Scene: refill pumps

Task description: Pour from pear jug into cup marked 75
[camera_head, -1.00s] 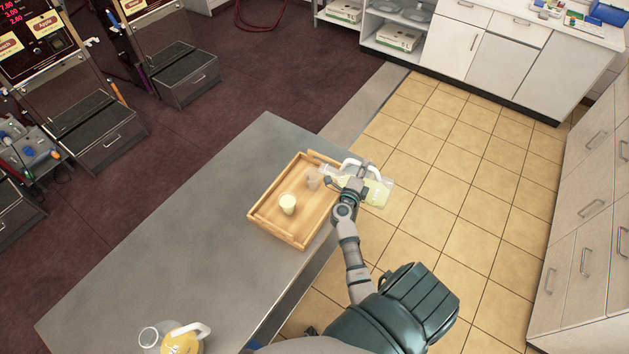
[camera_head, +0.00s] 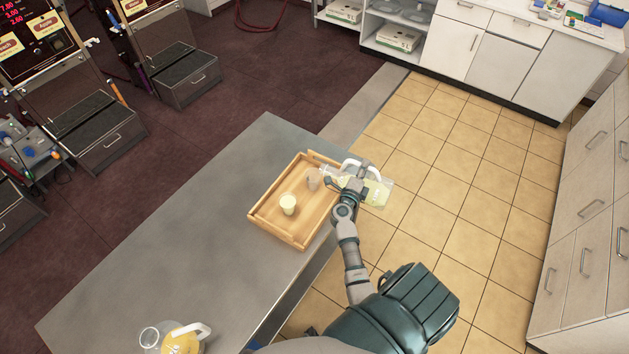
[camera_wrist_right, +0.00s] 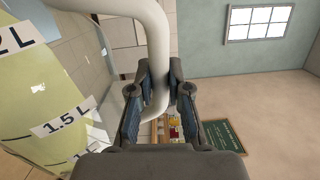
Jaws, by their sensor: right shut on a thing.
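My right gripper (camera_head: 352,186) is shut on the white handle of a clear jug (camera_head: 379,190) with pale yellow liquid. The jug is tilted far over, its mouth toward the wooden tray. The right wrist view shows the handle (camera_wrist_right: 157,60) between the fingers (camera_wrist_right: 152,100) and the jug's volume labels (camera_wrist_right: 62,122). In the tray, a clear cup (camera_head: 313,179) stands by the jug's mouth, and a cup of pale yellow liquid (camera_head: 288,204) stands nearer. I cannot read any cup marking. Another jug with deeper yellow liquid (camera_head: 180,341) stands at the table's near end. My left gripper is out of view.
The wooden tray (camera_head: 262,227) sits at the right edge of the grey table (camera_head: 190,225). The table's middle is bare. Dispensers with dark drawers (camera_head: 187,80) stand at the left, and white cabinets (camera_head: 470,45) stand at the back.

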